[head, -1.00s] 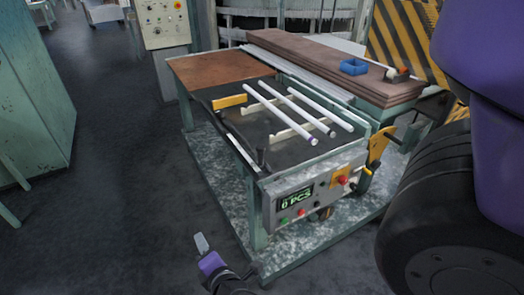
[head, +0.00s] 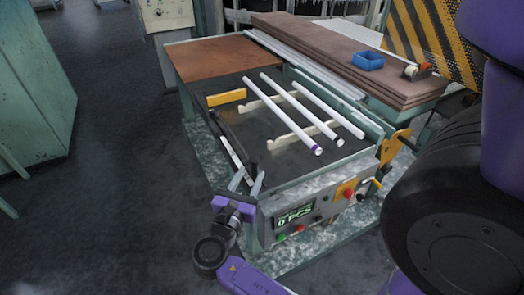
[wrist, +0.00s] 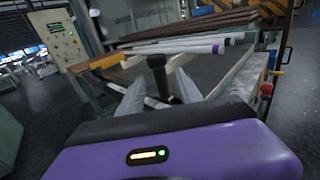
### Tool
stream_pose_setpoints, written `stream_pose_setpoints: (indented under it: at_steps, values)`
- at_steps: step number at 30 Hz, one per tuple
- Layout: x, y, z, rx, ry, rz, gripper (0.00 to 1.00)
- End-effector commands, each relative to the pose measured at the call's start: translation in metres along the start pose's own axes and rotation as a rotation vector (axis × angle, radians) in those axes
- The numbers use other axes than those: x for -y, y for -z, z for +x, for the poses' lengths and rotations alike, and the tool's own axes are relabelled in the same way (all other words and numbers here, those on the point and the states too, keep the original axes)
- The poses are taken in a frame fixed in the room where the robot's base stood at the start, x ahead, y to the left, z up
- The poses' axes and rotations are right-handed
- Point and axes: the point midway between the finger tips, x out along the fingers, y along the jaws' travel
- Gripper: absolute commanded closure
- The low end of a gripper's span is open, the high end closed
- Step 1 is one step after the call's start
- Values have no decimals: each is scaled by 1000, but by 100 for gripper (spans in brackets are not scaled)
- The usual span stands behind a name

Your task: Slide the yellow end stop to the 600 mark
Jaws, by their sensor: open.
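The yellow end stop (head: 226,97) is a flat yellow bar at the far left of the dark table bed (head: 290,165), near the brown board. It also shows in the wrist view (wrist: 104,62), beyond the left finger. A pale scale strip (head: 232,152) runs along the bed's left edge; its marks are too small to read. My gripper (head: 246,181) is open and empty at the near left corner, well short of the end stop. In the wrist view a black knob on a post (wrist: 157,74) stands between the spread fingers (wrist: 159,92); whether they touch it I cannot tell.
White glass tubes (head: 312,110) lie across cream supports on the bed. A control panel (head: 305,212) reading "0 PCS" is at the front. A yellow lever (head: 394,146) stands at the right corner.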

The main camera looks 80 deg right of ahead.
Motion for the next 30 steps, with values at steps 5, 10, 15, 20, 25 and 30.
stream_pose_setpoints:
  at_steps: [5,10,15,20,25,30]
  values:
    - [2,-1,23,0,5,-1,58]
    - [1,-2,49,-1,4,2,58]
    - [1,-1,68,-1,2,1,58]
    - [0,0,75,-1,-1,2,58]
    - [0,0,75,-1,-1,2,58]
    - [0,0,75,-1,-1,2,80]
